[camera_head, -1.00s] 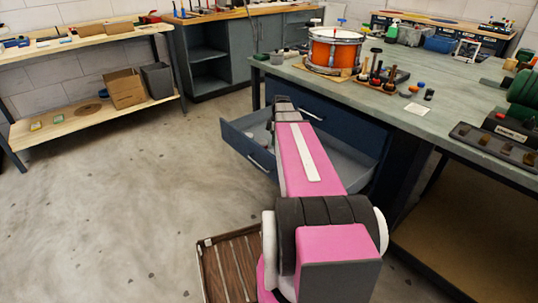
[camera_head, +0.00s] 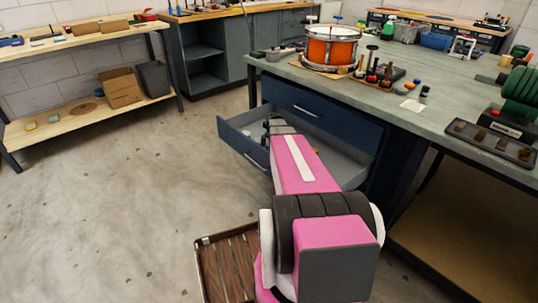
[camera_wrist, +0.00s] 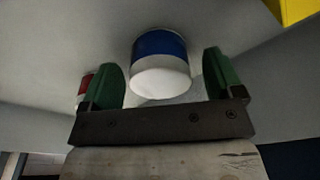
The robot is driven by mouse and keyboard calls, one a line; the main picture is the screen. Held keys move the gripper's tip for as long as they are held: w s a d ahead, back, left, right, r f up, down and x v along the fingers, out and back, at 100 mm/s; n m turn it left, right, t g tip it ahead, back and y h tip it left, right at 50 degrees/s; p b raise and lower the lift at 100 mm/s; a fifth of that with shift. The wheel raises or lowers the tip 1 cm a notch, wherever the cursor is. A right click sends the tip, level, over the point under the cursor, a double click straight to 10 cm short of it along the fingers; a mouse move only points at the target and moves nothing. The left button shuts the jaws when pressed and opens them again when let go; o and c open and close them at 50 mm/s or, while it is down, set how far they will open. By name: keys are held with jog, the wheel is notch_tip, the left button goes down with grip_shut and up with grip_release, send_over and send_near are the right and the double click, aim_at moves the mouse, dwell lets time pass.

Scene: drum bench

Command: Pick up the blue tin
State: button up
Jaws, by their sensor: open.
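The blue tin (camera_wrist: 160,62), a short cylinder with a blue band and a pale end, shows in the wrist view between and just beyond my gripper's fingertips. My gripper (camera_wrist: 164,76) has two green fingers, spread wide with a gap on each side of the tin. The tin is inside the open drawer (camera_head: 240,147) under the bench. In the head view my pink arm reaches to that drawer, and the tin itself cannot be made out there.
A red and white object (camera_wrist: 84,88) is beside the left finger, partly hidden by it. A yellow object (camera_wrist: 292,9) is at the top right of the wrist view. An orange drum (camera_head: 332,47) stands on the bench above the drawer.

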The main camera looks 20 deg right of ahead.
jog(key=c, duration=1)
jog(key=shift+c, duration=0.2)
